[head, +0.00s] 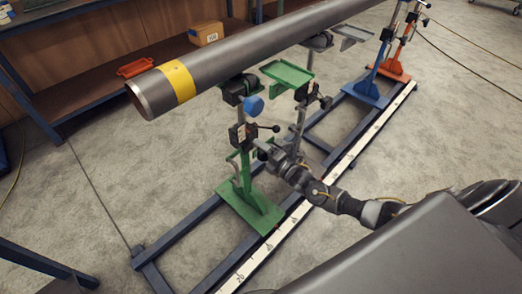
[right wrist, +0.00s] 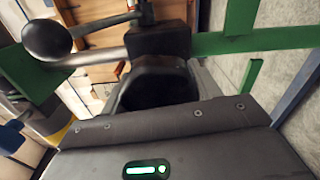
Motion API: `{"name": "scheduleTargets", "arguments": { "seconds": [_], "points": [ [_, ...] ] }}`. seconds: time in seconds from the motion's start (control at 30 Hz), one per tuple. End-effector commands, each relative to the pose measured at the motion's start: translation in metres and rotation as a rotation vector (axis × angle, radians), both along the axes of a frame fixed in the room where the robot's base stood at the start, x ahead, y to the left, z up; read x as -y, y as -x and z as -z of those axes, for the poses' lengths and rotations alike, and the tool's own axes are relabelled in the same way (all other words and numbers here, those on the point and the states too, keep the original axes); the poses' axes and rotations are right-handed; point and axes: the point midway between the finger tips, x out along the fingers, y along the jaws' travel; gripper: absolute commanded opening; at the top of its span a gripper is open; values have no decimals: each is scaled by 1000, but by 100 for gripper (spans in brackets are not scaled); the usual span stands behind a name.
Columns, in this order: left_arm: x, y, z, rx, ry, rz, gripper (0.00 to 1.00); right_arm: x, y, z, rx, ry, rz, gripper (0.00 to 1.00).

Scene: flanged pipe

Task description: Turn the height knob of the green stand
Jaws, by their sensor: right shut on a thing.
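The green stand (head: 250,208) stands upright on a dark blue rail frame, its post under the near end of the pipe. My right gripper (head: 261,150) reaches its post from the right, just below a lever with a black ball end (head: 276,128). In the right wrist view my right gripper (right wrist: 156,95) is shut on a dark knob (right wrist: 158,78), one finger on each side. The lever ball (right wrist: 46,40) is close by at upper left there. In the head view the knob is hidden by the gripper. My left gripper is not in view.
A long grey pipe (head: 235,58) with a yellow band (head: 178,82) lies above the stand. Another green bracket (head: 287,74) and blue and orange stands (head: 391,68) are farther along. A white scale strip (head: 300,212) runs along the rail.

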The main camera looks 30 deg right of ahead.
Motion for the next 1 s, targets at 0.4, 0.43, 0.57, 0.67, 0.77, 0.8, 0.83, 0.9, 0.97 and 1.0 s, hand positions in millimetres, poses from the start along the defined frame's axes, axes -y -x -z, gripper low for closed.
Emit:
{"name": "scheduleTargets", "arguments": {
  "seconds": [0.4, 0.43, 0.57, 0.67, 0.77, 0.8, 0.83, 0.9, 0.97, 1.0],
  "points": [
    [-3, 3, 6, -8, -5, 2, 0, 0, 0, 1, 43, 130, -1, 39],
    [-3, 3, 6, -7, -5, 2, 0, 0, 0, 1, 44, 133, -1, 39],
    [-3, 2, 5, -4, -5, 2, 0, 0, 0, 2, 46, 140, -1, 39],
    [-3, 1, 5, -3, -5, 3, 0, 0, 1, 2, 47, 140, -1, 39],
    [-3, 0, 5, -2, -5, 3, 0, 0, 1, 2, 46, 140, -1, 39],
    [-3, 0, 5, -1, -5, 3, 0, 0, 1, 2, 46, 140, -1, 39],
    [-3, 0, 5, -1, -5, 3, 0, 0, 1, 2, 45, 140, -1, 39],
    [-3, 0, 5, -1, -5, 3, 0, 0, 1, 2, 45, 139, -2, 66],
    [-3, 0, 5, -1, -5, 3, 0, 0, 1, 2, 46, 139, -1, 74],
    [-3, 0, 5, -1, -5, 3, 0, 0, 0, 2, 46, 139, -1, 79]
  ]
}}
